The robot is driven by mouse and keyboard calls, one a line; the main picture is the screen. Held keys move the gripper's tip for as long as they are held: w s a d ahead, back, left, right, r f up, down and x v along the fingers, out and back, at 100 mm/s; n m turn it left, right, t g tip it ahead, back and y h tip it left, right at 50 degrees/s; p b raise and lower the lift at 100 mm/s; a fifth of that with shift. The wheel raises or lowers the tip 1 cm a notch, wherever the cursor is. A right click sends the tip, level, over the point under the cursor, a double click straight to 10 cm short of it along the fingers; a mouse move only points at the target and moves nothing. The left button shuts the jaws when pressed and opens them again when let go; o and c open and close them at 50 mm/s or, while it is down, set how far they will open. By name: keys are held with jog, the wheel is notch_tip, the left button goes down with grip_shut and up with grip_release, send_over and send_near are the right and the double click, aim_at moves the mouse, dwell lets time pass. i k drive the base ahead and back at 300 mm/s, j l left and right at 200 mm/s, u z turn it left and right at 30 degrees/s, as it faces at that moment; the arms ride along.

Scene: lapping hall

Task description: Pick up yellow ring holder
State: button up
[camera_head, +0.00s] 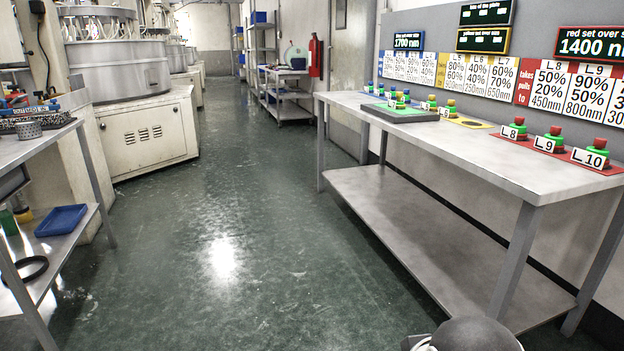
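On the long bench at right, a yellow mat (470,123) carries small labelled holders toward its left end, partly overlapped by a tray. One holder (448,107) has a white label and a green top; another (431,102) stands just left of it. They are too small to tell which is a yellow ring holder. A small yellow item (23,215) also shows on the lower shelf of the left cart. My gripper is not in view; a dark rounded part at the bottom edge looks like my own body.
The bench (420,110) also holds a dark tray (400,119) with a green base, and a red mat with holders L_8 (513,130), L_9 (549,141) and L_10 (590,155). A blue tray (61,220) lies on the left cart. The green floor (220,200) between is clear.

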aim_at(399, 100)
jog(key=i, duration=2.4)
